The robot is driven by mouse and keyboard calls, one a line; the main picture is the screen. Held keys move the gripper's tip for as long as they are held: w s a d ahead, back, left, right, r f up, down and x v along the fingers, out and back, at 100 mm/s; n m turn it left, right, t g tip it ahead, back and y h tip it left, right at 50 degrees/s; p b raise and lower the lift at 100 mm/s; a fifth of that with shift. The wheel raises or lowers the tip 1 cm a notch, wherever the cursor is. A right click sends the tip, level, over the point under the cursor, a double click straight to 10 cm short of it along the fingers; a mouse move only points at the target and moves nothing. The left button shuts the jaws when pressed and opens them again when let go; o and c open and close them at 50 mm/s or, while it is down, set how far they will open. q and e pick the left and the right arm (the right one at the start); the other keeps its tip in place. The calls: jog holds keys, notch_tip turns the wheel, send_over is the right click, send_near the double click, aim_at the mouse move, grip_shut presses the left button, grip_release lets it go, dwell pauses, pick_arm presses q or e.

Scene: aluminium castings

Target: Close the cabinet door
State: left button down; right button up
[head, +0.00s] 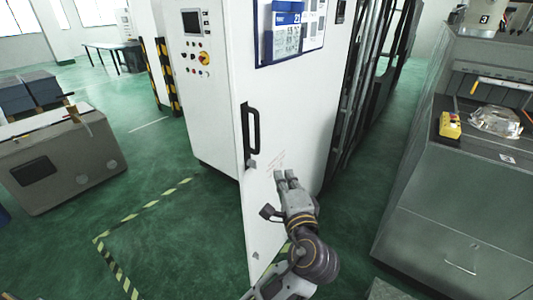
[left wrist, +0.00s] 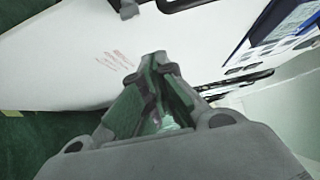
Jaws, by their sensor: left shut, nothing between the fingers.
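The white cabinet door (head: 265,215) stands open, swung out from the white cabinet (head: 205,120). It carries a black handle (head: 250,130) near its free edge and faint red printed marks. In the left wrist view the door (left wrist: 60,70) fills much of the upper left, with part of the handle (left wrist: 180,4) at the top edge. My left gripper (head: 287,176) is shut and empty, in front of the door face below and right of the handle. Its fingertips (left wrist: 158,62) point toward the door; I cannot tell whether they touch it. My right gripper is not in view.
A blue-framed notice board (head: 290,30) hangs high on the door. A grey machine bench (head: 440,220) with a yellow control box (head: 450,125) stands right. A grey bin (head: 65,165) stands left. Green floor with striped tape (head: 140,215) lies clear left of the door.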

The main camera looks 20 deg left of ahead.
pick_arm(q)
jog(key=p, duration=0.1)
send_near(263, 142)
jog(key=d, duration=0.3)
jog(key=w+a, duration=0.2)
jog(key=w+a+p, duration=0.1)
jog(key=w+a, duration=0.1)
jog(key=shift+a, duration=0.4)
jog(key=shift+w+a, duration=0.1)
jog(key=shift+a, duration=0.05)
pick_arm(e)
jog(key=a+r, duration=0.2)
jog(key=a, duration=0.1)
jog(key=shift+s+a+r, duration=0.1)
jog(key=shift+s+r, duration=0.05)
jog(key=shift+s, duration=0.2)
